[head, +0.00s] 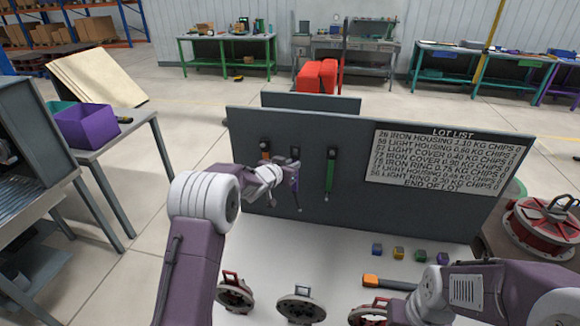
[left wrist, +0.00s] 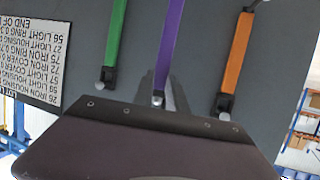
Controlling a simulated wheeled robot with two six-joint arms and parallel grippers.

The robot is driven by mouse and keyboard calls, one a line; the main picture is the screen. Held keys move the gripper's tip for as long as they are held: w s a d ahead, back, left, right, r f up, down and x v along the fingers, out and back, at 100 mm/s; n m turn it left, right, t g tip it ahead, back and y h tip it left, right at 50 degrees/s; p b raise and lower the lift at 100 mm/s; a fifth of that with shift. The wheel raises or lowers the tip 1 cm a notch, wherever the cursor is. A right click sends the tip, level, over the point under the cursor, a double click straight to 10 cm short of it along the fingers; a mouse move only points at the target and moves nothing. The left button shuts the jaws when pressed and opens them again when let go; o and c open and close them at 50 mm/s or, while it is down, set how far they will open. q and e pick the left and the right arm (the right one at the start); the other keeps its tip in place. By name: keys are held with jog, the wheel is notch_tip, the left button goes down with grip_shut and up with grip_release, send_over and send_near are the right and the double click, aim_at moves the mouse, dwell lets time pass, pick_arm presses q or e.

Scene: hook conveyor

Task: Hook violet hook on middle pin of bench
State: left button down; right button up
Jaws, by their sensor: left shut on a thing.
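The violet hook (head: 295,183) hangs upright in front of the grey board (head: 250,125), between the orange hook (head: 265,154) and the green hook (head: 330,174). My left gripper (head: 276,180) is shut on the violet hook, close to the board. In the left wrist view, which is upside down, the violet hook (left wrist: 170,45) runs between the fingers (left wrist: 158,92). Its top end is near the middle pin in the head view; I cannot tell whether it sits on the pin. My arm hides part of the orange hook. My right arm shows at lower right; its gripper is out of view.
A lot list (head: 447,158) is fixed on the board's right half. Small coloured cubes (head: 398,253), an orange-handled tool (head: 388,282) and several round parts (head: 300,308) lie on the white bench top (head: 335,252). A table with a violet bin (head: 88,126) stands left.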

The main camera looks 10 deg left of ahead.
pick_arm(q)
jog(key=w+p, duration=0.1)
jog(key=w, duration=0.1)
jog(key=w+f+p, duration=0.1)
jog(key=w+p, duration=0.1)
jog(key=shift+w+p, duration=0.3)
jog(key=shift+w, duration=0.1)
jog(key=shift+f, duration=0.1)
dwell(0.5)
jog(key=c, duration=1.3)
grip_release()
jog(key=shift+o, duration=0.2)
jog(key=shift+d, duration=0.15)
